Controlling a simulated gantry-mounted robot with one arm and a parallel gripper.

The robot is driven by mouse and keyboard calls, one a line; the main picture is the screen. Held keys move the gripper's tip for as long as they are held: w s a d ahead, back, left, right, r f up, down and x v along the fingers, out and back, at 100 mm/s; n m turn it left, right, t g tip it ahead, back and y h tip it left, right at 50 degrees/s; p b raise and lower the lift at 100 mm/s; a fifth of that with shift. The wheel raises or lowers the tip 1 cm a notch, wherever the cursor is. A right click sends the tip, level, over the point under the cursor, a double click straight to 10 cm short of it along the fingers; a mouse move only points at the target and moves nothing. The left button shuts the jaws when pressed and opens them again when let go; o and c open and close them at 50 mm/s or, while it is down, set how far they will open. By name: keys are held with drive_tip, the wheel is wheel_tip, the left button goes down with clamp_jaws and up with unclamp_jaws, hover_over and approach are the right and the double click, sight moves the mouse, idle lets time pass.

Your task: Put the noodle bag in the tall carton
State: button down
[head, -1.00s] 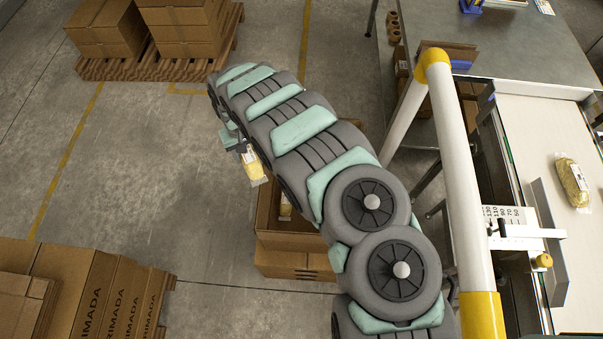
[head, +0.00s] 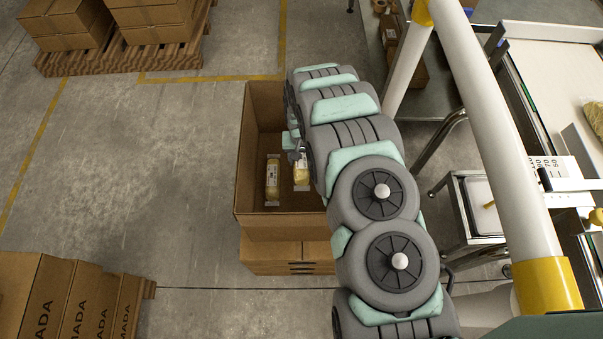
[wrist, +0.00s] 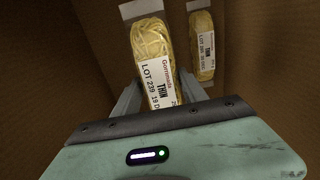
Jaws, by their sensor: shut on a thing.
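The noodle bag (wrist: 156,62), yellow with a white label, is between the fingers of my gripper (wrist: 158,98), which is shut on it. In the head view the held noodle bag (head: 301,173) hangs below my gripper (head: 297,156), within the opening of the tall brown carton (head: 246,160). The carton's walls surround it in the wrist view. A second noodle bag (head: 272,180) is inside the carton, left of the held one; it also shows in the wrist view (wrist: 202,48), smaller and apart. My arm hides the carton's right side. I cannot tell the held bag's height above the bottom.
Another yellow bag (head: 593,118) lies on the white belt (head: 550,75) at the right. A white and yellow guard rail (head: 490,130) stands between carton and belt. Stacked boxes (head: 60,300) are at the lower left and on a pallet (head: 120,58) behind. The floor left of the carton is clear.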

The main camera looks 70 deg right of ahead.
wheel_tip(320, 180, down, 9)
drive_tip(key=b, duration=0.2)
drive_tip(key=shift+f+b, duration=0.15)
drive_tip(key=shift+b, duration=0.15)
drive_tip(key=shift+w+f, duration=0.1)
drive_tip(key=shift+f, duration=0.55)
wheel_tip(320, 180, down, 3)
drive_tip(key=shift+r+b, duration=0.15)
drive_tip(key=shift+b, duration=0.65)
drive_tip(key=shift+r, duration=0.1)
drive_tip(key=c, duration=0.6)
unclamp_jaws()
wheel_tip(320, 180, up, 12)
drive_tip(key=p, duration=0.4)
